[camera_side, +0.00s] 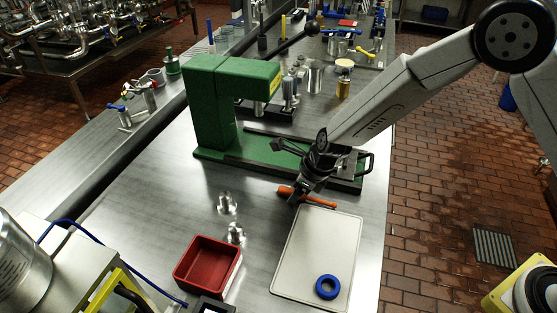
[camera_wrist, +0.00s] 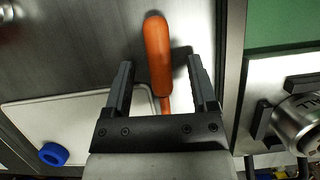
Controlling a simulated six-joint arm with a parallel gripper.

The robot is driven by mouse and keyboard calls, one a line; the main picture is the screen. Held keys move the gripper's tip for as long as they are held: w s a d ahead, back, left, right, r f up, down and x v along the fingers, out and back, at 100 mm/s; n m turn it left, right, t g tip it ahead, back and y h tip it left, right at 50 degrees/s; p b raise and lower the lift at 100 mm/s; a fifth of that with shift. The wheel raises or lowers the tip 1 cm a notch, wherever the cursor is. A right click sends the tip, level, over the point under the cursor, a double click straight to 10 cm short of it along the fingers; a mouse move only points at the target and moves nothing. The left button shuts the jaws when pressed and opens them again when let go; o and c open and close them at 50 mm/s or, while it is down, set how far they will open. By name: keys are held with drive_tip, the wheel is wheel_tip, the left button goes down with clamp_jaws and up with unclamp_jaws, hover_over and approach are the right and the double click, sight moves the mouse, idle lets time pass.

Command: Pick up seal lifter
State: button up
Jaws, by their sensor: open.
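The seal lifter, taken to be the orange-handled tool (camera_side: 321,202), lies on the steel bench beside the near edge of the green press base. In the wrist view its orange handle (camera_wrist: 157,48) runs between my fingers, and its thinner end goes under the gripper body. My gripper (camera_side: 296,196) is low over the tool in the side view and hides part of it. In the wrist view my gripper (camera_wrist: 160,61) is open, one finger on each side of the handle, with a visible gap on both sides. Whether the fingertips reach handle height cannot be told.
The green press (camera_side: 212,105) stands just behind the gripper. A pale board (camera_side: 310,250) with a blue ring (camera_side: 328,287) lies in front. A red bin (camera_side: 184,272) and two small metal parts (camera_side: 227,203) are to the left. Bare bench lies between them.

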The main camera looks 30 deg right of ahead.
clamp_jaws()
drive_tip(key=shift+r, duration=0.15)
drive_tip(key=shift+r, duration=0.4)
wheel_tip(320, 180, up, 3)
drive_tip(key=shift+s+f, duration=0.15)
drive_tip(key=shift+f, duration=0.05)
drive_tip(key=s+d+r, duration=0.4)
drive_tip(key=s+r, duration=0.5)
drive_tip(key=s, duration=0.4)
drive_tip(key=shift+d+r, duration=0.15)
